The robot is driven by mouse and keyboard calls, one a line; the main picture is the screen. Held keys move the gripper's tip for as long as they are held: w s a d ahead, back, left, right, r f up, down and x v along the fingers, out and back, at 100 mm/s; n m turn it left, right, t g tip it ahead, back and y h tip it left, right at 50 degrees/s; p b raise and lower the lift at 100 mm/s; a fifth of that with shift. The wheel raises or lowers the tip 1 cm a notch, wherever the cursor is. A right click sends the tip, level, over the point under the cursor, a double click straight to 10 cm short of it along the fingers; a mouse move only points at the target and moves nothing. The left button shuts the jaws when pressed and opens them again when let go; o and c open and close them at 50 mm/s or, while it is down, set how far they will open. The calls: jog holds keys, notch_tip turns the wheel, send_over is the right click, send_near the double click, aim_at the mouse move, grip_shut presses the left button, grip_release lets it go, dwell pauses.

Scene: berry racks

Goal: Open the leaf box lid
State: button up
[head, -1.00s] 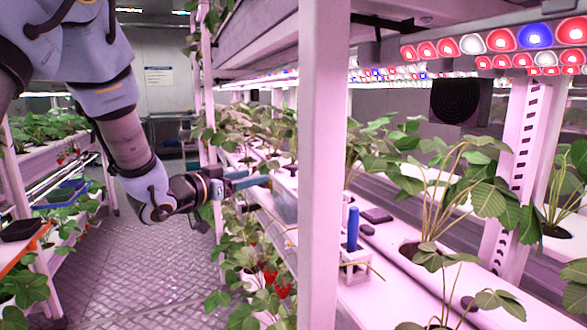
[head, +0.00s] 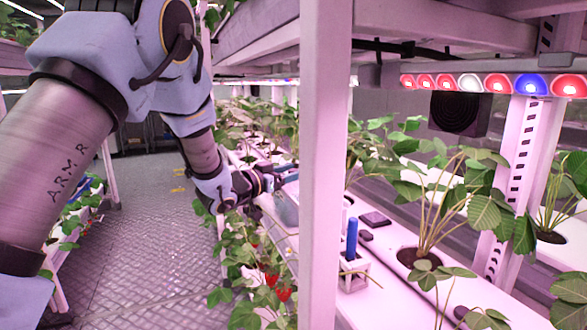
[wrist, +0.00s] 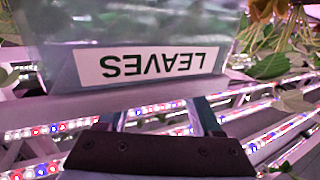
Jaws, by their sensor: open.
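The leaf box (wrist: 60,68) is a translucent grey-blue container in the wrist view. Its white LEAVES label (wrist: 150,64) appears upside down there. In the head view the box (head: 287,207) stands on the rack just left of the white post, which hides part of it. My gripper (wrist: 163,115) is open, its two fingers apart and pointing toward the labelled side. I see nothing between the fingers. In the head view my gripper (head: 285,175) is just above the box. I cannot make out the lid's edge or whether the fingers touch it.
The white post (head: 325,165) stands close to the right of my gripper. Strawberry plants with red fruit (head: 265,265) hang below the box. A blue-handled tool (head: 352,238) stands in a small holder right of the post. The aisle floor (head: 160,260) is clear.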

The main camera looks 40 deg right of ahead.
jog(key=shift+c, duration=0.4)
grip_shut()
dwell(1.0)
